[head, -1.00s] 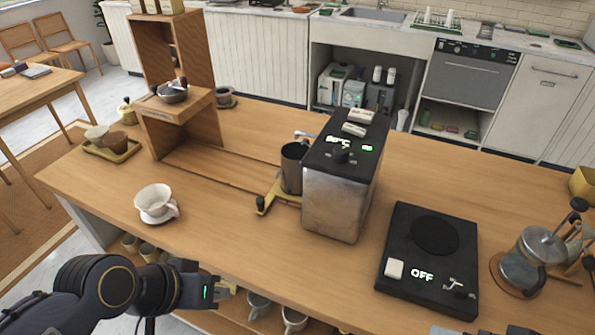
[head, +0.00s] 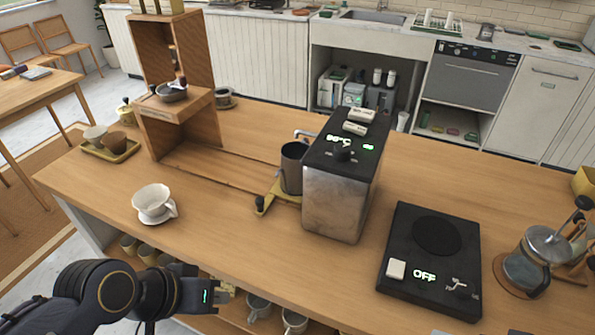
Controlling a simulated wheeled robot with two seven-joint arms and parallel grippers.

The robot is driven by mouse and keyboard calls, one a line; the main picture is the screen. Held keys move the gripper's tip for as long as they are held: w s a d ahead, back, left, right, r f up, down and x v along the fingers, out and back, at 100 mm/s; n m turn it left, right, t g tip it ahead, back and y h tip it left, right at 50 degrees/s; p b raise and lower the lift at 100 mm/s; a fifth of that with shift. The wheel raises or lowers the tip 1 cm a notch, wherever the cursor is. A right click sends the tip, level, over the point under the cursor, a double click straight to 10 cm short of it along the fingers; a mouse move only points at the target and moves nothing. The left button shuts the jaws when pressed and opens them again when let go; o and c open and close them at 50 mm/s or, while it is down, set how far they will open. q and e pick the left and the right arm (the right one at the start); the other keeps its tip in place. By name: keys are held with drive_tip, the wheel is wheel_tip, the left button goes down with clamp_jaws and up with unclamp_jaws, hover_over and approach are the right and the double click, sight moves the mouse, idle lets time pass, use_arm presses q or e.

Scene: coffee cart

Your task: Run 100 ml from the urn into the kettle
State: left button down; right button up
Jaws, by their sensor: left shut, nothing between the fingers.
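The urn (head: 333,203) is a metal box with a black top, standing on the counter. Its top has white buttons, a dark knob and a green display reading what looks like 96°C. Its spout (head: 303,134) points left over a dark grey kettle (head: 292,168). I cannot see into the kettle or tell the water level. My left gripper (head: 222,296) is shut and empty, low at the counter's front edge, well away from urn and kettle. My right gripper is out of view.
A white dripper on a saucer (head: 154,203) stands at the left. A wooden stand (head: 177,120) is behind. Mugs (head: 258,305) sit on a shelf below the counter.

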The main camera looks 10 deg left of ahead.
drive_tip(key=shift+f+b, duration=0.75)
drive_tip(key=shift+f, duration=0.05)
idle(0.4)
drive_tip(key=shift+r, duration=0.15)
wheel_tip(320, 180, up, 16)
drive_tip(key=p, duration=1.6)
idle(1.4)
idle(2.1)
